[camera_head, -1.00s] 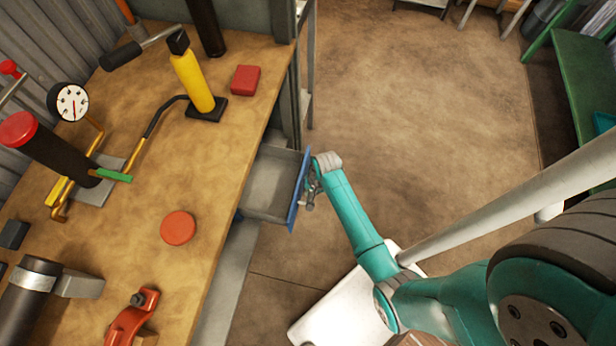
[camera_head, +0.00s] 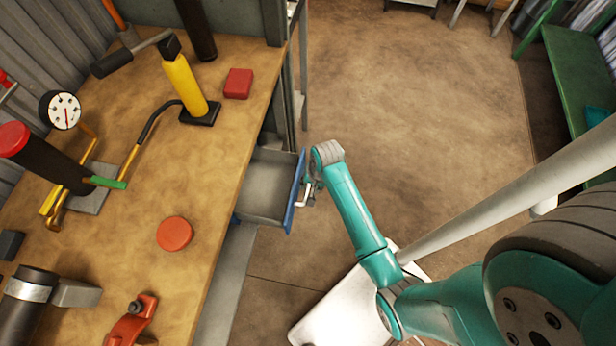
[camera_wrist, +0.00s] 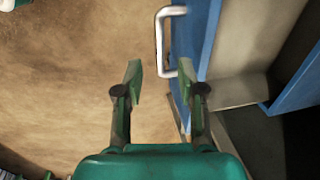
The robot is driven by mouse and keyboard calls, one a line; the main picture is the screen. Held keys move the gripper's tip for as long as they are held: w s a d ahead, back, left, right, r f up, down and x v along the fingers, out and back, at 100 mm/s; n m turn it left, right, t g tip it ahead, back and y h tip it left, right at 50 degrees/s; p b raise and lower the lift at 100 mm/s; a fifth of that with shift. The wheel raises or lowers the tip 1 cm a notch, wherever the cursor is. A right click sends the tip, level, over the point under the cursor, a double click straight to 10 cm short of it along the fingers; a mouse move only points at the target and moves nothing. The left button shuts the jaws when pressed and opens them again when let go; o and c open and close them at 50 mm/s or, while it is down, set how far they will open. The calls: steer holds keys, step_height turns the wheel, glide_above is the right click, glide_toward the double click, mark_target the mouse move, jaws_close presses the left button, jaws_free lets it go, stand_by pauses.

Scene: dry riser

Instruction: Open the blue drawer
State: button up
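The blue drawer (camera_head: 295,192) stands pulled out from under the wooden workbench, its grey empty inside showing in the head view. Its blue front (camera_wrist: 195,35) shows at the upper right of the wrist view. The pale bar handle (camera_wrist: 162,40) is on that front, just ahead of my fingertips, and also shows in the head view (camera_head: 303,194). My gripper (camera_wrist: 160,76) is open, with a gap between its two fingers and nothing held. The right fingertip is close to the near end of the handle; I cannot tell whether they touch.
The workbench (camera_head: 140,190) carries a red disc (camera_head: 174,234), a red block (camera_head: 238,83), a yellow cylinder (camera_head: 185,85) and a gauge (camera_head: 61,110). A green bench (camera_head: 580,75) stands at the far right. The floor (camera_head: 430,110) between them is clear.

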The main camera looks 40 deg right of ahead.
steer(key=shift+s+d+r, duration=0.15)
steer(key=shift+s+r, duration=0.05)
steer(key=shift+r, duration=1.05)
steer(key=shift+s+d+r, duration=0.1)
steer(key=shift+s+r, duration=0.1)
steer(key=shift+r, duration=1.05)
steer(key=s+a+r+n+t+h, duration=0.2)
steer(key=s+a+n+t, duration=0.35)
steer(key=s, duration=0.85)
steer(key=s+a+r+n+t, duration=0.1)
steer(key=s+r, duration=0.3)
steer(key=r, duration=0.4)
steer(key=s+a+r+n+t, duration=0.2)
steer(key=s+r+t, duration=0.2)
steer(key=r, duration=0.4)
steer(key=s+a+r+n+t, duration=0.2)
steer(key=s+r, duration=0.2)
steer(key=r, duration=0.4)
steer(key=shift+s+a+r+t+y, duration=0.2)
steer(key=shift+a+t+y, duration=0.1)
steer(key=shift+t+y, duration=0.1)
